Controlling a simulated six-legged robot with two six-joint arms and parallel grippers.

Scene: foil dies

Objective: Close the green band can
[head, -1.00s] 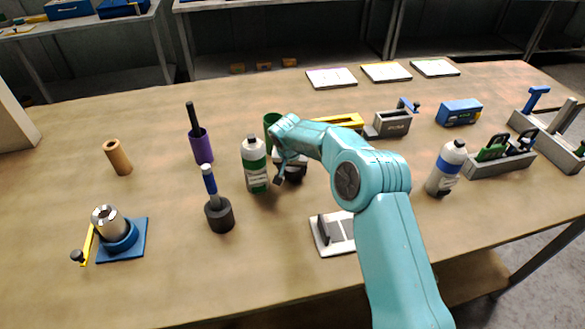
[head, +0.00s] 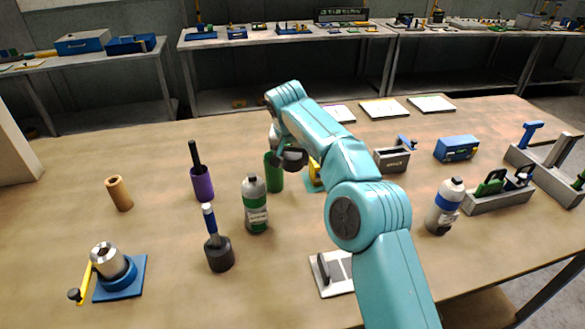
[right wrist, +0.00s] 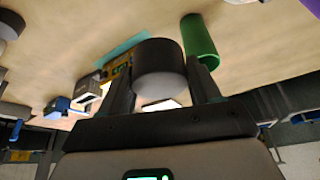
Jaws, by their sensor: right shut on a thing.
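The green band can (head: 256,206) is a bottle-shaped container with a green band, a pale label and a small grey top. It stands upright left of the middle of the table in the head view. My right gripper (head: 283,146) is above the table, beyond and to the right of the can, apart from it. It is shut on a short dark cylinder (right wrist: 158,62) with a grey end face, held between its fingers in the right wrist view. The same dark piece shows in the head view (head: 293,160). My left gripper is out of view.
A green cup (head: 274,176) stands just behind the can, close to my right gripper. A purple cup (head: 202,184) and a brush in a dark pot (head: 219,256) stand to the left. A blue-banded bottle (head: 444,208) stands to the right.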

